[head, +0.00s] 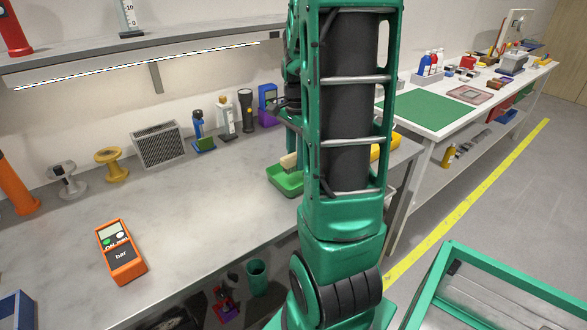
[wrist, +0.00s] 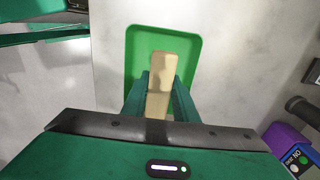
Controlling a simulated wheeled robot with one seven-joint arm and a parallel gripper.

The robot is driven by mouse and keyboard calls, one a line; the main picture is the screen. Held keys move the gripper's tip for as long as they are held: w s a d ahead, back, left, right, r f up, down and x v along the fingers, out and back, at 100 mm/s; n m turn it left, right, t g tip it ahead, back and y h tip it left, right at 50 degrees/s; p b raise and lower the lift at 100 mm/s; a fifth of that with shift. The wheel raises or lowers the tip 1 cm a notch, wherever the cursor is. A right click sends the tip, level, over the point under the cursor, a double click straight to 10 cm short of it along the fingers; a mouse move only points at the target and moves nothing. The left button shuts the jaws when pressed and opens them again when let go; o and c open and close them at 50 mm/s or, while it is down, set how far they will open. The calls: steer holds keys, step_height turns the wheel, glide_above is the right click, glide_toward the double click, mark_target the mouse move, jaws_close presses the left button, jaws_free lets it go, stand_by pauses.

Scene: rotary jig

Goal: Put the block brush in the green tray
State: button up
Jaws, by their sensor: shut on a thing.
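The block brush (wrist: 159,85) is a pale wooden block held between the two green fingers of my gripper (wrist: 161,82). In the wrist view the brush lies over the green tray (wrist: 140,42), inside its outline. In the head view a small part of the brush (head: 288,161) shows at the back of the tray (head: 287,184), left of my arm. I cannot tell whether the brush touches the tray floor. My arm hides the right part of the tray and most of my gripper in the head view.
Behind the tray stand a black flashlight (head: 246,110), a white bottle (head: 226,119) and a blue-and-purple device (head: 268,104). An orange meter (head: 121,252) lies front left. A yellow object (head: 383,150) is right of my arm.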

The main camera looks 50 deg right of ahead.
steer(key=shift+d+f, duration=0.1)
steer(key=shift+f, duration=1.95)
steer(key=shift+f, duration=0.1)
steer(key=o, duration=1)
steer(key=shift+o, duration=0.2)
